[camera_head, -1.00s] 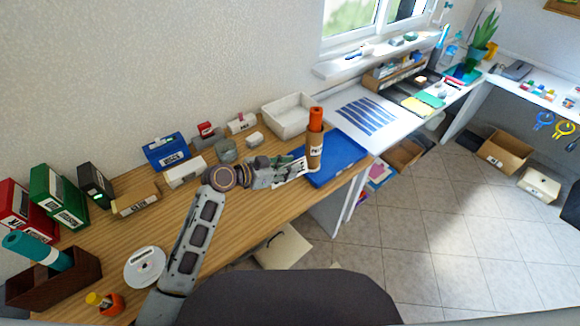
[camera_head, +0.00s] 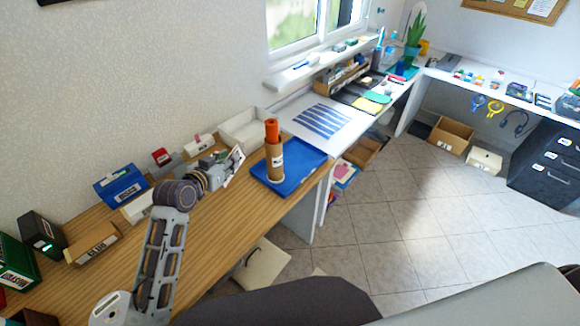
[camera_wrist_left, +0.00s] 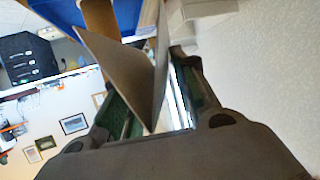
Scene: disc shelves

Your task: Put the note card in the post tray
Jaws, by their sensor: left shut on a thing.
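My left gripper (camera_head: 228,170) is shut on the note card (camera_head: 234,165), a thin pale sheet held tilted above the wooden desk. In the left wrist view the note card (camera_wrist_left: 128,72) stands out between the fingers as a grey folded-looking sheet. A flat blue tray (camera_head: 300,178) lies to the right of the gripper. A deeper white tray (camera_head: 232,120) stands behind it, by the wall. I cannot read on either one a label that marks it as the post tray. The card appears apart from both. My right gripper is not in view.
A blue box (camera_head: 122,186) and small white boxes line the wall. The desk front is mostly bare.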

